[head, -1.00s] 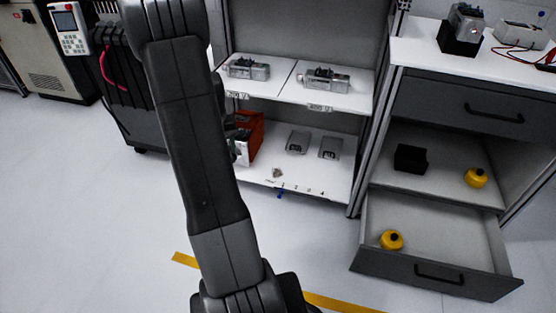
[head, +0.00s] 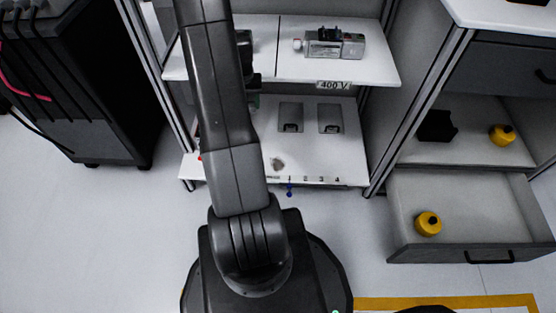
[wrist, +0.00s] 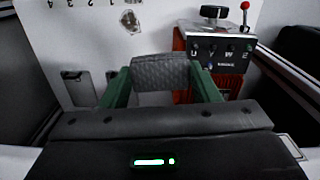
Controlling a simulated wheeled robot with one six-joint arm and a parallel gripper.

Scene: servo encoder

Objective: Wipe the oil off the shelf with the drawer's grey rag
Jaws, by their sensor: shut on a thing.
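The grey rag (wrist: 160,72) is a dark, woven-looking pad held between the green fingers of my gripper (wrist: 162,82). It hangs over the white lower shelf (head: 330,155). In the head view my arm hides the rag and most of the gripper. A small brownish smear (head: 277,163), which looks like the oil, lies near the shelf's front edge, left of the printed numbers. It also shows in the wrist view (wrist: 130,21), ahead and left of the rag, apart from it. The open drawer (head: 402,256) at the right holds a yellow bottle (head: 428,223) and no rag.
A red box with a knobbed panel (wrist: 220,50) stands close to the right finger. Two grey blocks or slots (head: 291,117) are farther back. The upper shelf (head: 360,72) carries a motor (head: 335,43). A blue item (head: 290,188) hangs at the front edge.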

